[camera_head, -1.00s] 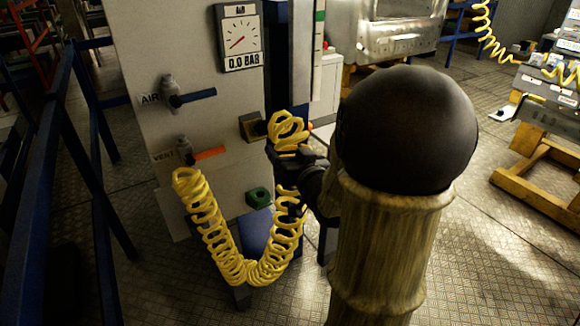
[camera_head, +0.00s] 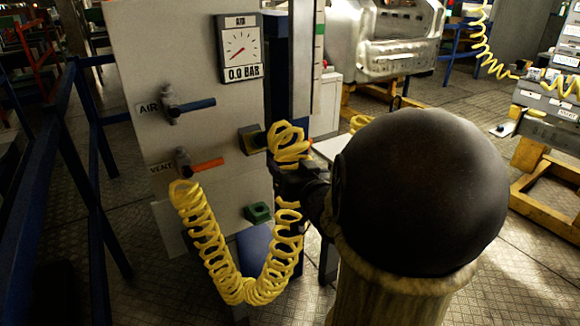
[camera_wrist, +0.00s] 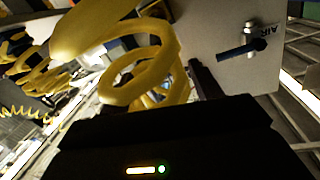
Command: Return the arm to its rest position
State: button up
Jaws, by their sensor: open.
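My gripper (camera_head: 284,176) is at the panel's right edge, beside the upper loops of a yellow coiled hose (camera_head: 288,143). It is open. My dark, rounded arm joint hides part of the view behind it. In the wrist view the hose loops (camera_wrist: 145,75) pass close in front of my gripper, and one dark finger (camera_wrist: 206,82) shows beside them. I cannot tell whether the finger touches the hose. The hose end is at a yellow-and-dark fitting (camera_head: 252,139) on the panel, and the hose hangs down in a U to the lower left.
The grey panel (camera_head: 140,75) carries a gauge (camera_head: 240,48) reading 0.0 BAR, a blue AIR handle (camera_head: 192,105), an orange VENT handle (camera_head: 205,165) and a green block (camera_head: 257,212). Blue rails (camera_head: 85,165) stand at left.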

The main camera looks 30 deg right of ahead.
dwell(0.3)
jog(key=s+a+f+n+g, duration=0.1)
jog(key=a+f+g, duration=0.3)
jog(key=f, duration=0.2)
jog(key=s+a+f+g, duration=0.2)
jog(key=a+f+g, duration=0.15)
jog(key=f, duration=0.35)
jog(key=s+a+f+n+g+y, duration=0.2)
jog(key=s+a+f+g, duration=0.45)
jog(key=s+a, duration=0.2)
jog(key=w+p+v, duration=0.2)
jog(key=p+v, duration=1)
jog(key=shift+r+n+g+p, duration=0.3)
jog(key=shift+r+g, duration=0.1)
jog(key=shift+r, duration=0.15)
jog(key=shift+s, duration=0.1)
